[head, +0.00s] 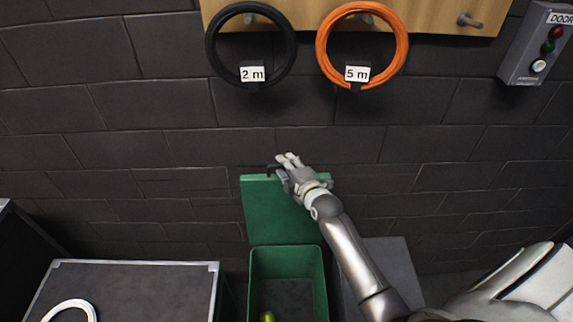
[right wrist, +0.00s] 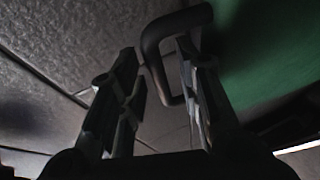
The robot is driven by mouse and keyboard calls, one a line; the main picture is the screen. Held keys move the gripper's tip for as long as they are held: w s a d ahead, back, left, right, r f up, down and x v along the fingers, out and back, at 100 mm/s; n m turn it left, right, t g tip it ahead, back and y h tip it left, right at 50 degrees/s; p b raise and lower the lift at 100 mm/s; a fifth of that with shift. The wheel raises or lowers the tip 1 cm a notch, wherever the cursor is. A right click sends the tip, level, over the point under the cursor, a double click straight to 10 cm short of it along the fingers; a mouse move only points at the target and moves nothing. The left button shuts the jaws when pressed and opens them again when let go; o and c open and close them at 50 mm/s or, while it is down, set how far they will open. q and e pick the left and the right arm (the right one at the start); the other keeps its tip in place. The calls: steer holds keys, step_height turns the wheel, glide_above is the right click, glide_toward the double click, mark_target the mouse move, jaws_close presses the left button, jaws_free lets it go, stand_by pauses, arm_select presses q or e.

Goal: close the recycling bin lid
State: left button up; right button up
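The green recycling bin (head: 257,280) stands against the wall with its lid (head: 270,212) raised upright behind the opening. A dark handle (right wrist: 152,62) sticks out from the green lid (right wrist: 262,60) in the right wrist view. My right gripper (head: 286,162) is at the lid's top edge in the head view. In the right wrist view its two fingers (right wrist: 157,55) stand apart, with part of the handle between their tips and part behind the right finger. Contact with the handle cannot be told. My left gripper is out of view.
A yellow-green item (head: 267,317) lies inside the bin. A dark case (head: 130,285) with a white ring (head: 70,308) stands at left. A grey box (head: 392,262) is right of the bin. Black (head: 212,45) and orange (head: 321,50) cable coils and a button box (head: 535,45) hang above.

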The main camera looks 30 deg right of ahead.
steer(key=shift+w+f, duration=0.1)
steer(key=shift+w, duration=0.2)
steer(key=shift+c, duration=0.5)
jaws_close()
